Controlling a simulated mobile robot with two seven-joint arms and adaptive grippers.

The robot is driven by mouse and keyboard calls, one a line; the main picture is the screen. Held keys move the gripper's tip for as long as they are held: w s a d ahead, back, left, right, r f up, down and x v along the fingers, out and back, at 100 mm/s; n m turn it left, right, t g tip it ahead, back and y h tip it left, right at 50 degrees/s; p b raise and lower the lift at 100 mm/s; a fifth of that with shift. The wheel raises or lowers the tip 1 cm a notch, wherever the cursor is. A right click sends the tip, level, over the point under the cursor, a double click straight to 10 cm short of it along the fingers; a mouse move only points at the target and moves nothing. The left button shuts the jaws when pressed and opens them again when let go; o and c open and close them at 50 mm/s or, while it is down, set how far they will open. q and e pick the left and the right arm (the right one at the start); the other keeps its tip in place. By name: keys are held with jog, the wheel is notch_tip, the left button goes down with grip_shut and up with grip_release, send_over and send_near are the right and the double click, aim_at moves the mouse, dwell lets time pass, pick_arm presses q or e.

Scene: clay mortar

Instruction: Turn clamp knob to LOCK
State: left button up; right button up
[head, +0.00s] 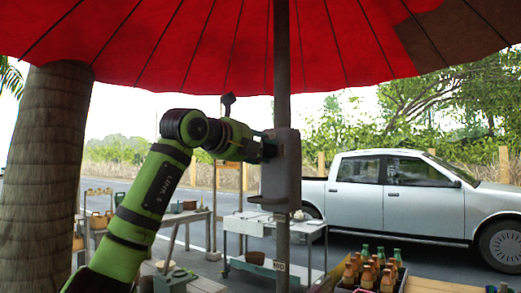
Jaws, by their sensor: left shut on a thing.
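A grey clamp housing (283,172) sits on the dark umbrella pole (282,75), near the middle of the head view. My left arm comes up from the lower left, and its gripper (268,148) reaches the upper left side of the housing. The gripper is shut on the clamp knob there. The knob itself is hidden by the fingers, and I cannot read any LOCK marking or its angle. My right gripper is not in view.
A red umbrella canopy (240,45) spreads overhead. A thick tree trunk (45,170) stands at the left. Bottles (375,270) fill a crate at the lower right. A white table (245,224) stands behind the pole, and a silver pickup (420,205) is parked beyond.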

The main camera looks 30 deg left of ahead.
pick_arm(q)
jog(key=shift+r+n, duration=0.15)
jog(key=shift+n, duration=0.35)
jog(key=o, duration=1.1)
jog(key=shift+a, duration=0.1)
jog(key=shift+o, duration=0.2)
jog(key=s+a+r, duration=0.1)
jog(key=s, duration=1)
jog(key=shift+s+a, duration=0.35)
jog(key=shift+s, duration=0.05)
